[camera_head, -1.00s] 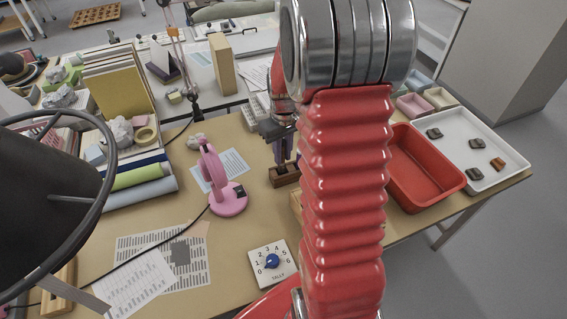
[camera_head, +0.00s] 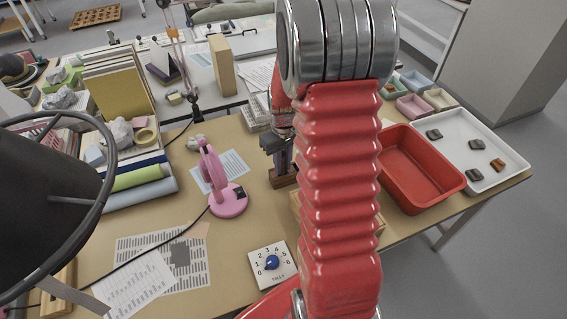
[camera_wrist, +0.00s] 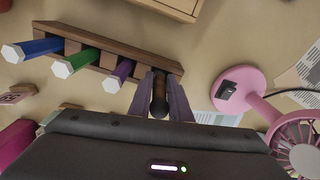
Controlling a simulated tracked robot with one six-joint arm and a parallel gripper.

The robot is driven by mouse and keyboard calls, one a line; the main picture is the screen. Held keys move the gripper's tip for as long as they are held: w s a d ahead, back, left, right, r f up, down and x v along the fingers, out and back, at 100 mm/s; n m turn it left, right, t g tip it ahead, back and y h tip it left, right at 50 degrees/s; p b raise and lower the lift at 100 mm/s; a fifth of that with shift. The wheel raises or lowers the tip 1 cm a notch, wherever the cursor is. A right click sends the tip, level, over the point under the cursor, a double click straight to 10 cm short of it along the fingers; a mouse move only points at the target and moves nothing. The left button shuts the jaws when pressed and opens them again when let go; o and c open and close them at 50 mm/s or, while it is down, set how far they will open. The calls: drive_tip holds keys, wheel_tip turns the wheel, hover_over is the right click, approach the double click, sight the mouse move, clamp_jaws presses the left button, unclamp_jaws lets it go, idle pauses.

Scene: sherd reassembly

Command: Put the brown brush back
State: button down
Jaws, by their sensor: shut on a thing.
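My gripper (camera_wrist: 160,100) is shut on the brown brush (camera_wrist: 159,104), a dark handle with a rounded end, seen between the two fingers in the wrist view. The brush is at the right end of a brown wooden rack (camera_wrist: 108,48). How deep it sits in the rack is hidden. The rack also holds blue (camera_wrist: 32,48), green (camera_wrist: 76,63) and purple (camera_wrist: 119,75) handled tools to its left. In the head view, my gripper (camera_head: 279,155) is just above the rack (camera_head: 281,178), which my arm partly covers.
A pink fan (camera_head: 226,195) stands left of the rack; it also shows at right in the wrist view (camera_wrist: 240,88). A red tray (camera_head: 425,170) and a white tray (camera_head: 480,178) with several sherds lie right. A tally dial (camera_head: 272,262) is in front.

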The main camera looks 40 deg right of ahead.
drive_tip(key=shift+f, duration=0.1)
drive_tip(key=c, duration=1.6)
unclamp_jaws()
drive_tip(key=shift+c, duration=0.2)
wheel_tip(320, 180, up, 12)
drive_tip(key=shift+f, duration=0.2)
drive_tip(key=shift+s+r, duration=0.1)
drive_tip(key=shift+r, duration=0.25)
